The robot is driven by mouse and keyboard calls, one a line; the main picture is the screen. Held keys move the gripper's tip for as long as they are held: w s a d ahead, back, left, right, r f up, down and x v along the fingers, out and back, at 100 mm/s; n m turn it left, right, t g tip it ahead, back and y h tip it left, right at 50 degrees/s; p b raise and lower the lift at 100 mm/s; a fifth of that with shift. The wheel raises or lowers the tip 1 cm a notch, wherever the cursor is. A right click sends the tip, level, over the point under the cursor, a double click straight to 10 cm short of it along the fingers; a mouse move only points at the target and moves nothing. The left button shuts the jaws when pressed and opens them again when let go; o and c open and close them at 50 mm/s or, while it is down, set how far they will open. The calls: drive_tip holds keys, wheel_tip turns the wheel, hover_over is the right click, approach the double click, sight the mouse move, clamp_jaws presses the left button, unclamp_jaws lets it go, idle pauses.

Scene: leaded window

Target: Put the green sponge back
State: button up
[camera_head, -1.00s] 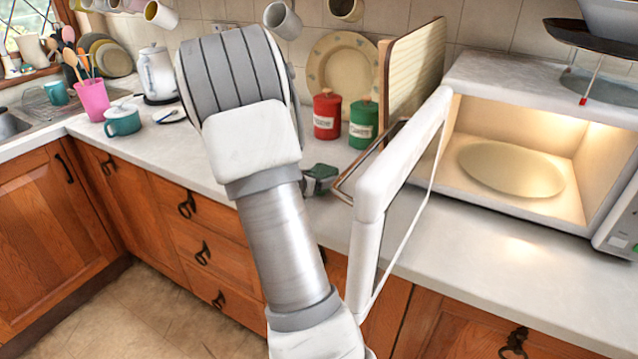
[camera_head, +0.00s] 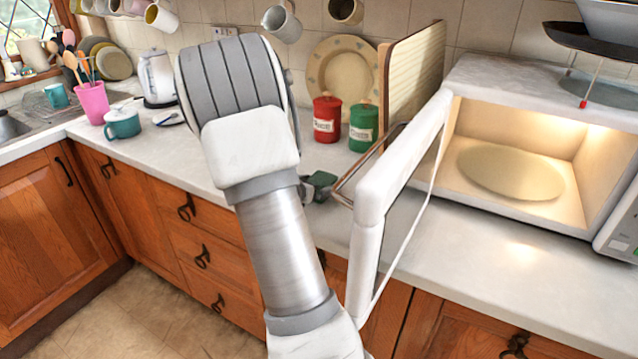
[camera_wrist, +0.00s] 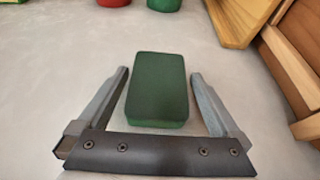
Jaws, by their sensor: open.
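The green sponge (camera_wrist: 157,88) lies flat on the pale worktop in the wrist view. My gripper (camera_wrist: 160,74) is open, with one finger on each side of the sponge and a small gap visible on both sides. It is not closed on it. In the head view the sponge (camera_head: 322,180) shows as a small dark green block just right of my arm, near the open microwave door. My arm hides most of my gripper there.
The open microwave door (camera_head: 398,160) stands close right of my arm, in front of the lit microwave (camera_head: 560,130). Behind are a red canister (camera_head: 327,118), a green canister (camera_head: 363,127) and an upright wooden board (camera_head: 415,80). A teal pot (camera_head: 122,123) stands left.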

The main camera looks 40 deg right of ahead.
drive_tip(key=p+v, duration=0.1)
drive_tip(key=v, duration=1)
drive_tip(key=shift+s+a, duration=0.1)
drive_tip(key=shift+a, duration=0.25)
drive_tip(key=s+a+r+m+g+y, duration=0.1)
drive_tip(key=s+a+r+m+y, duration=0.15)
drive_tip(key=s+a+m, duration=0.3)
drive_tip(key=s+a+r+m+g+y, duration=0.1)
drive_tip(key=s+a+r+m+y, duration=0.1)
drive_tip(key=s+a+r+m, duration=0.4)
drive_tip(key=s+a+r+m+t+y, duration=0.1)
drive_tip(key=s+a+m+t+y, duration=0.1)
drive_tip(key=a, duration=0.6)
drive_tip(key=s+a+r+m+t+y, duration=0.1)
drive_tip(key=s+a+m+t+y, duration=0.1)
drive_tip(key=a+m+y, duration=0.4)
drive_tip(key=shift+s+a+r+m, duration=0.3)
drive_tip(key=shift+s+a+m, duration=0.55)
drive_tip(key=shift+a, duration=0.1)
